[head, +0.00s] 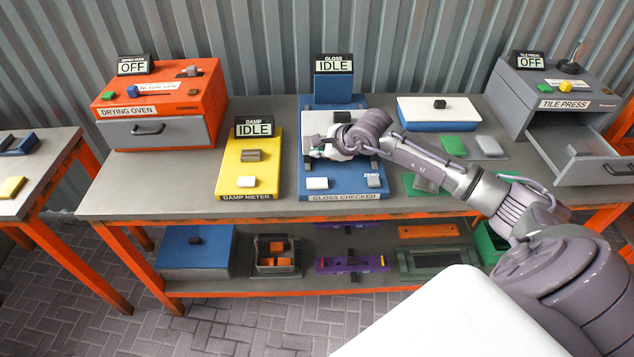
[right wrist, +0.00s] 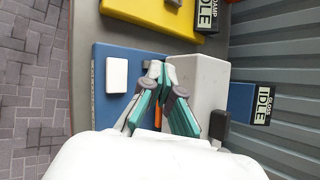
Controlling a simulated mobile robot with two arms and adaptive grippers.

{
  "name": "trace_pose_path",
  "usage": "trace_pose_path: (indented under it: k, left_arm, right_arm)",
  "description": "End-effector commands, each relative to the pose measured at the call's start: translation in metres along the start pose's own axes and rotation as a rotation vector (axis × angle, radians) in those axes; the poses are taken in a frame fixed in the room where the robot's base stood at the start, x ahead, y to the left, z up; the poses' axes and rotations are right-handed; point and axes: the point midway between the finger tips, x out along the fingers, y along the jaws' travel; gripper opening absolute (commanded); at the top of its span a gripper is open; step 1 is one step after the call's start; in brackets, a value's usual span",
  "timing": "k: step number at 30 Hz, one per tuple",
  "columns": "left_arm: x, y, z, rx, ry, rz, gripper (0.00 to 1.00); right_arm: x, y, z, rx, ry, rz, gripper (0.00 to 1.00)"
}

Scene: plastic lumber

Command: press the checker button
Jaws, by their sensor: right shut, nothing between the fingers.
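The blue gloss checker (head: 345,104) stands on the bench, and its display (head: 333,65) reads IDLE. A white button (head: 317,183) is at its front left and a grey ZERO button (head: 374,181) at its front right. The white button also shows in the right wrist view (right wrist: 117,75). My right gripper (head: 314,150) is shut and empty over the checker. In the right wrist view its fingertips (right wrist: 156,68) are beside the white button, apart from it, near a pale grey block (right wrist: 200,85) with a dark knob. My left gripper is not in view.
The yellow damp meter (head: 233,172), with its own white button, stands left of the checker. The orange drying oven (head: 209,88) is further left. A white-topped blue box (head: 420,108) and the tile press (head: 520,95) with an open drawer (head: 580,140) are on the right.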

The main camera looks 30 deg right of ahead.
Motion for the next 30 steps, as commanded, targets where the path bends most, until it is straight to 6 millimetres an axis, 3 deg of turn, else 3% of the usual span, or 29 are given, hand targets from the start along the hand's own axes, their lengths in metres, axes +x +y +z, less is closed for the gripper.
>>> trace_pose_path:
  k: [12, 15, 30]
  left_arm:
    - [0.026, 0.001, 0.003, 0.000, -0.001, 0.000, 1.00]
    - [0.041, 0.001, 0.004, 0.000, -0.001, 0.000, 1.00]
    - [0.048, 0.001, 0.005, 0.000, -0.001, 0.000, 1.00]
  right_arm:
    - [0.040, 0.030, -0.029, 0.002, 0.001, 0.003, 0.00]
    - [0.051, 0.037, -0.037, 0.001, 0.000, 0.001, 0.00]
    - [0.056, 0.041, -0.041, 0.001, -0.001, 0.000, 0.00]
